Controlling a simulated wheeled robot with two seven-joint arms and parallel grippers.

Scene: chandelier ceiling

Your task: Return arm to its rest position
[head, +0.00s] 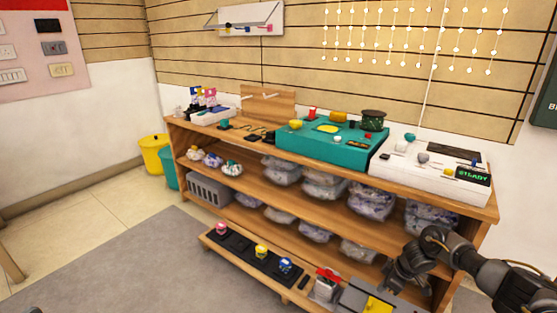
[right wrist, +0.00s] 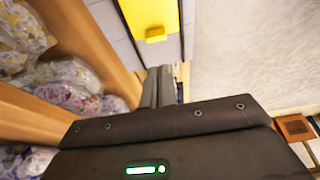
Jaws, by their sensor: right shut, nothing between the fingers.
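My right arm (head: 500,283) comes in from the lower right of the head view. My right gripper (head: 393,284) hangs in front of the right end of the wooden shelf unit, above the grey box with a yellow part (head: 376,305). In the right wrist view, the right gripper's fingers (right wrist: 159,84) are together with nothing between them. The yellow part (right wrist: 152,16) shows just beyond the fingertips there. Whether the gripper touches anything cannot be told. My left gripper cannot be made out in the head view.
The wooden shelf (head: 237,177) holds a teal box (head: 310,146), a white panel (head: 400,176) and bagged items (head: 325,186). A low ledge carries a black tray (head: 241,246) and a red-topped device (head: 325,286). Yellow bin (head: 152,155) stands left. The grey floor mat (head: 150,265) is clear.

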